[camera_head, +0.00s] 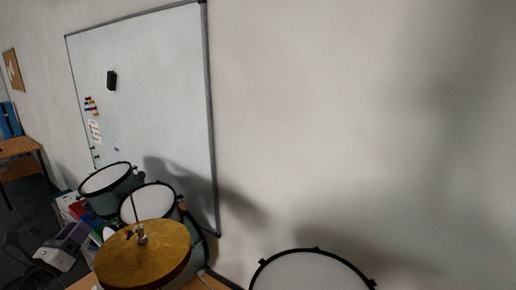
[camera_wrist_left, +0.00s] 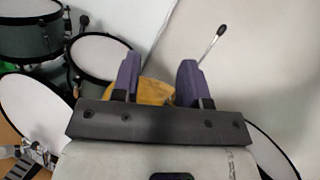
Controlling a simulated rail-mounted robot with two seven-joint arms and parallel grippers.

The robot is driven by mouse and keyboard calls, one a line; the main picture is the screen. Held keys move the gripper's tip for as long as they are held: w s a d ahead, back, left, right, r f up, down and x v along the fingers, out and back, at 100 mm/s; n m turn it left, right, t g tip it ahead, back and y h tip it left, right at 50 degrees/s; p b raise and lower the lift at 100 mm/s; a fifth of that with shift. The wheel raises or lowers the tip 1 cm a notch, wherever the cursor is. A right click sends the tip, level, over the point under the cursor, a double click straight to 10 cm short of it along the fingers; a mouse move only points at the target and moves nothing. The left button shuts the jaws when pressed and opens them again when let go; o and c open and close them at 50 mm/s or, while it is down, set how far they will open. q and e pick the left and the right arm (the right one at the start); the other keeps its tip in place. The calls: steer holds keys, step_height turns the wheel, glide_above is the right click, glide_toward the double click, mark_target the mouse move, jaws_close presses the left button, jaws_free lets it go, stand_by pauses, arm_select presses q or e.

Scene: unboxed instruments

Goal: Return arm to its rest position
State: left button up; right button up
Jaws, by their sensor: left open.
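My left gripper (camera_head: 78,232) shows small at the lower left of the head view, with purple fingers and a white body, left of the brass cymbal (camera_head: 140,262). In the left wrist view its two purple fingers (camera_wrist_left: 158,80) stand apart. The gap between them is empty, and part of the brass cymbal (camera_wrist_left: 154,92) shows beyond it. My right gripper is not in view.
Two grey-green drums with white heads (camera_head: 105,178) (camera_head: 150,202) stand behind the cymbal, beneath a whiteboard (camera_head: 150,95). Another white drumhead (camera_head: 312,272) is at the bottom centre. A wooden desk (camera_head: 18,147) stands far left. Bare wall fills the right.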

arm_select(q)
steer(key=s+a+r+n+g+y, duration=0.2)
steer(key=s+r+n+y, duration=0.15)
steer(key=n+y, duration=0.8)
steer(key=s+a+r+n+g+y, duration=0.2)
steer(key=s+r+n+y, duration=0.3)
steer(key=n, duration=1.1)
steer(key=s+d+f+n+g+h+p, duration=0.1)
steer(key=s+d+f+g+h, duration=0.3)
steer(key=d+f, duration=0.45)
steer(key=s+d+f+n+g+h+p, duration=0.1)
steer(key=s+d+f+n+h, duration=0.1)
steer(key=s+d+f+h, duration=0.4)
steer(key=s+d+f+n+g+h, duration=0.1)
steer(key=s+d+f+g, duration=0.2)
steer(key=s+d+f, duration=0.55)
steer(key=s+d+f+g+h+p, duration=0.1)
steer(key=s+d+f+g, duration=0.2)
steer(key=s+f, duration=0.5)
steer(key=s+d+f+g+h+p, duration=0.1)
steer(key=s+d+f+g, duration=0.2)
steer(key=s+f, duration=0.5)
steer(key=shift+s+d+f+n, duration=0.15)
steer(key=shift+s+d+n, duration=0.35)
steer(key=shift+d, duration=0.4)
